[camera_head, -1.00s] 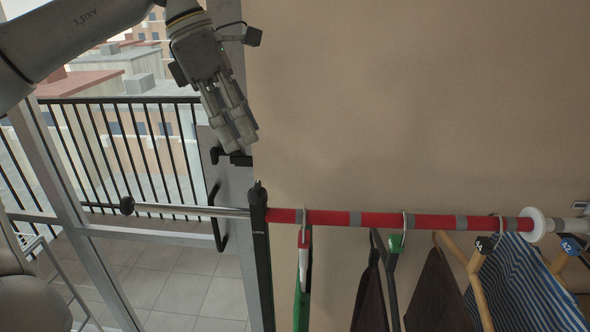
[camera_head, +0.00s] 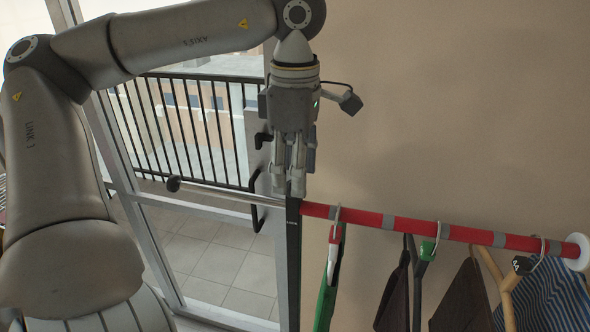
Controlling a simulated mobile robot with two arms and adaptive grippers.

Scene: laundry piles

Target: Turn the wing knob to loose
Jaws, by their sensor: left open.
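My left gripper (camera_head: 287,190) points down with its two fingers a little apart, empty as far as I can see. Its fingertips are in front of or just over the top of the dark rack post (camera_head: 292,260), where the red and grey rail (camera_head: 370,220) meets a bare metal rod (camera_head: 225,194). The wing knob cannot be made out; the fingers cover the post top. I cannot tell whether the fingertips touch the post. My right gripper is out of view.
Hangers with clothes hang from the rail, the nearest a green and red hanger (camera_head: 334,248). A white disc (camera_head: 577,252) is at the right. The rod ends in a dark ball (camera_head: 173,184). A glass door with a black handle (camera_head: 257,200) stands behind. The beige wall is bare above the rail.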

